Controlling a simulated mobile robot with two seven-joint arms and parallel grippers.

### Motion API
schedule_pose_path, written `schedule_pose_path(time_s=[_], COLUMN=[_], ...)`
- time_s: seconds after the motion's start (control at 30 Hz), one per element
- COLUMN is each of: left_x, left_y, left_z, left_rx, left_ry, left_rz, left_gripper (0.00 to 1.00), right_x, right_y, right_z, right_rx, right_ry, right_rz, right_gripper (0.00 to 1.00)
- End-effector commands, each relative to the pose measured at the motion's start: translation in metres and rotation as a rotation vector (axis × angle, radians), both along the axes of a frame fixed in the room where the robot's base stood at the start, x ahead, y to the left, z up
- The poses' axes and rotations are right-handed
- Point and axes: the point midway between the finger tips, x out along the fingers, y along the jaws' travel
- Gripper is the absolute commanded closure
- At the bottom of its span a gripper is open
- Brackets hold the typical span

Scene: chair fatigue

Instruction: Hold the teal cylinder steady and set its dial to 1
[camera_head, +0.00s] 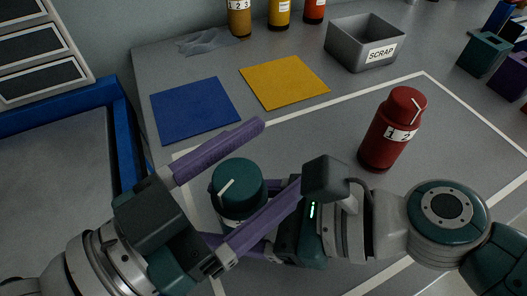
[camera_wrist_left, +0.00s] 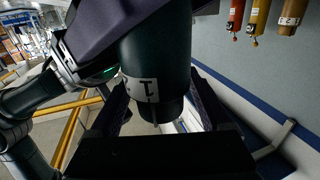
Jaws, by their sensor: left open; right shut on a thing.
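The teal cylinder (camera_head: 238,177) stands upright near the front of the grey table, with a white pointer line on its teal cap. Its white label is mostly hidden by fingers in the head view; in the left wrist view the cylinder (camera_wrist_left: 160,50) shows the label upside down, with a 1 readable. My right gripper (camera_head: 238,216) comes in from the right and is shut on the cylinder's body. My left gripper (camera_head: 280,155) is open, its purple fingers apart on either side of the cap, apparently not touching it. Which number the pointer meets cannot be told.
A red bottle (camera_head: 387,139) with a similar pointer cap stands to the right. Behind are a blue mat (camera_head: 194,108), a yellow mat (camera_head: 284,80), a grey SCRAP bin (camera_head: 341,47) and several bottles. Teal and purple blocks (camera_head: 484,54) sit far right.

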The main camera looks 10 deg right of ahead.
Motion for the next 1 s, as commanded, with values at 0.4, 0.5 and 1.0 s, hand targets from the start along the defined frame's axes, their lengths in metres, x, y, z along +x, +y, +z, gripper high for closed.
schedule_pose_path(time_s=[0.4,0.5,1.0], left_x=[-0.006,-0.016,-0.066], left_y=[0.009,0.024,0.096], left_z=[-0.001,-0.001,0.000], left_rx=[0.002,0.003,0.002], left_ry=[0.002,0.002,0.000], left_rz=[0.001,0.000,0.000], left_gripper=[0.19,0.19,0.19], right_x=[0.000,0.000,0.000], right_y=[0.000,0.000,0.000], right_z=[0.000,0.000,0.000], right_rx=[0.001,0.001,0.001], right_ry=[0.000,0.000,0.000], right_rz=[0.000,0.000,0.000], right_gripper=[1.00,1.00,1.00])
